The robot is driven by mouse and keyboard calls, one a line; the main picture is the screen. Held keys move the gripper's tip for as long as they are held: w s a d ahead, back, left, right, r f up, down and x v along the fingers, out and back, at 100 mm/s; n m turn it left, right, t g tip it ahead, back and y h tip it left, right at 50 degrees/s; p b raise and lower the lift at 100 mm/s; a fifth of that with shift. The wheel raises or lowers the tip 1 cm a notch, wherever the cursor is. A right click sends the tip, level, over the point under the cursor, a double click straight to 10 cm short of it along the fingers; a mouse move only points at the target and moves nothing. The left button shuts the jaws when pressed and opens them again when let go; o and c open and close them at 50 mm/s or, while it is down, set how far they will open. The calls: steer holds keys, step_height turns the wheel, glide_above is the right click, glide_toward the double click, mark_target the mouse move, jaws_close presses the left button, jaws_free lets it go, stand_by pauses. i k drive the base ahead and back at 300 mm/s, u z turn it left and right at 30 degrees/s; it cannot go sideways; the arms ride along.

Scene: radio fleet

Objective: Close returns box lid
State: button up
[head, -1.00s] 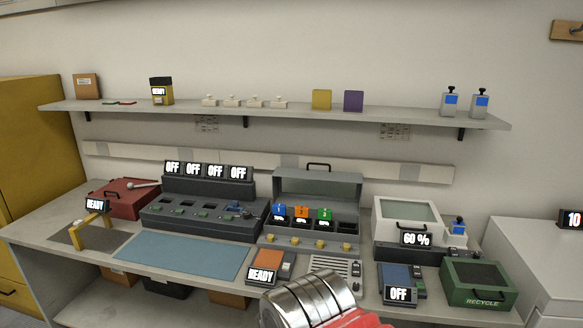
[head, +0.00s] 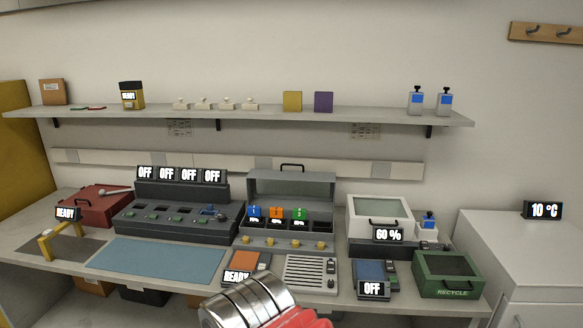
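No box in view carries a readable "returns" label, so I cannot tell for sure which is the returns box. A grey case (head: 290,240) at the middle of the bench has its handled lid (head: 291,184) standing up open. It holds units with blue, orange and green number tags. A red box (head: 96,206) with a handle sits shut at the left. A white box (head: 380,216) with a windowed top and a handle looks shut. A silver and red part of my arm shows at the bottom; my gripper's fingers are not in view.
A charger bank (head: 180,216) with several OFF displays stands left of the grey case. A blue mat (head: 157,260) lies clear in front of it. A green recycle bin (head: 449,275) is at the right bench end. A wall shelf (head: 240,115) runs above.

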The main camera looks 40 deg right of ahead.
mark_target(312, 204)
steer(key=z, duration=0.05)
steer(key=i, duration=1)
steer(key=u, duration=0.05)
